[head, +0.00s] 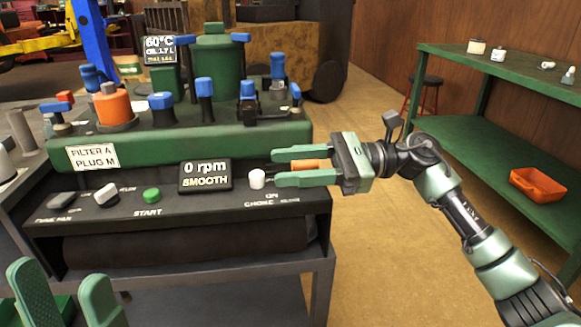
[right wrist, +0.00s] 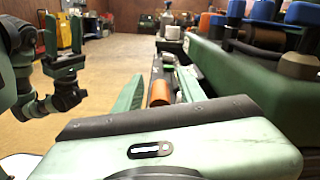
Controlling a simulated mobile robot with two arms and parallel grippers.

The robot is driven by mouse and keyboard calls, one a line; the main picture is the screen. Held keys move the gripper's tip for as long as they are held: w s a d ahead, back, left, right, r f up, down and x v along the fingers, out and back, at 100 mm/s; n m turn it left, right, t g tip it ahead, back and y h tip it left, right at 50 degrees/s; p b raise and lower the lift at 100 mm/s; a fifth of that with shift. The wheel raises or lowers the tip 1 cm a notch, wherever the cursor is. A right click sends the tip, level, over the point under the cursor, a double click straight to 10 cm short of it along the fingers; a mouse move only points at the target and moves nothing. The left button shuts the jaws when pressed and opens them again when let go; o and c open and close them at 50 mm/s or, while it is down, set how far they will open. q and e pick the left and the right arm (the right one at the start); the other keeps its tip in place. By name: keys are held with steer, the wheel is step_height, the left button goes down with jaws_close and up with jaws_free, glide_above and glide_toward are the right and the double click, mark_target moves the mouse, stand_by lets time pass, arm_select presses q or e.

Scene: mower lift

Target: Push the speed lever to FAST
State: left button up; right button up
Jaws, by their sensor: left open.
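An orange cylindrical grip (head: 306,164), possibly the speed lever's handle, sits at the right end of the engine console. I see no FAST mark. My right gripper (head: 303,166) has one finger on each side of this grip. The right wrist view shows the orange grip (right wrist: 160,92) between the open fingers (right wrist: 162,88), with gaps beside it. My left gripper (head: 66,288) is open and empty at the lower left of the head view, in front of the console. The display (head: 205,175) reads 0 rpm, SMOOTH.
The console panel (head: 175,218) carries a white choke knob (head: 257,178), a green START button (head: 151,195) and rocker switches. Behind it, the green engine block (head: 230,142) bears blue-capped parts and an orange cylinder (head: 113,107). A green shelf (head: 478,136) stands right, with open floor between.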

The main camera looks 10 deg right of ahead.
jaws_close()
stand_by(1.4)
